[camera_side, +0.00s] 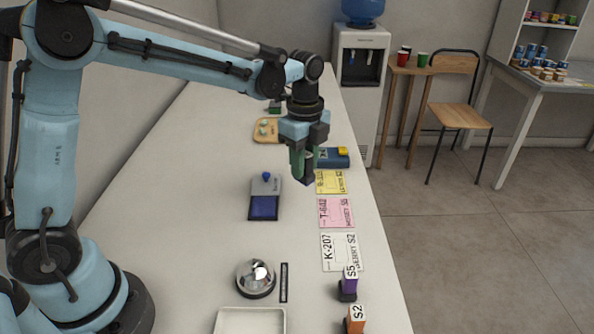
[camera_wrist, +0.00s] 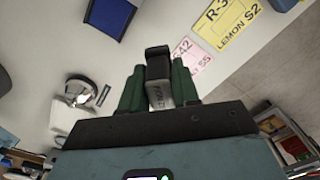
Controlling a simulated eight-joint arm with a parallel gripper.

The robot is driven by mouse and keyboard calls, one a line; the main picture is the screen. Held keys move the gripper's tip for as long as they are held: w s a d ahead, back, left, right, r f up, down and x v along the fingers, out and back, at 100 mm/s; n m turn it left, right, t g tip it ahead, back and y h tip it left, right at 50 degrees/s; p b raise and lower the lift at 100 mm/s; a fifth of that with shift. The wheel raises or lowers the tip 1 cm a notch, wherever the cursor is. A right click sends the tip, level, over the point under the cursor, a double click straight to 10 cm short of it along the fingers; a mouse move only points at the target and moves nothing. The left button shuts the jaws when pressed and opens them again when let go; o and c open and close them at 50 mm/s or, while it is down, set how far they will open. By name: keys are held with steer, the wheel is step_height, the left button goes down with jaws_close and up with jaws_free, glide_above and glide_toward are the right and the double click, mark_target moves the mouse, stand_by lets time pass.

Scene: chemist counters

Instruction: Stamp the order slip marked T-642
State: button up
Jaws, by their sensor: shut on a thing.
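The pink slip marked T-642 (camera_side: 336,213) lies on the counter between a yellow slip (camera_side: 330,182) and the white K-207 slip (camera_side: 341,253). It is partly hidden in the wrist view (camera_wrist: 194,62), where "42" and "S5" show. My gripper (camera_side: 303,165) is shut on a stamp (camera_wrist: 158,66), a dark block with a grey body whose label I cannot read. The stamp hangs above the counter near the yellow slip. A purple-topped S5 stamp (camera_side: 348,283) and an orange S2 stamp (camera_side: 355,320) stand near the front. An open pad with a dark blue surface (camera_side: 263,208) lies left of the slips.
A bell (camera_side: 256,277), a thin black strip (camera_side: 284,282) and a white tray (camera_side: 250,320) are at the front. A blue box with a yellow item (camera_side: 333,157) and a wooden board (camera_side: 266,130) sit behind. The counter's right edge runs close beside the slips.

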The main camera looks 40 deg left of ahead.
steer(key=w+d, duration=0.3)
steer(key=d, duration=0.2)
glide_above(335, 212)
steer(key=shift+f, duration=3.4)
steer(key=shift+f, duration=0.55)
step_height(335, 212, up, 7)
stand_by(0.4)
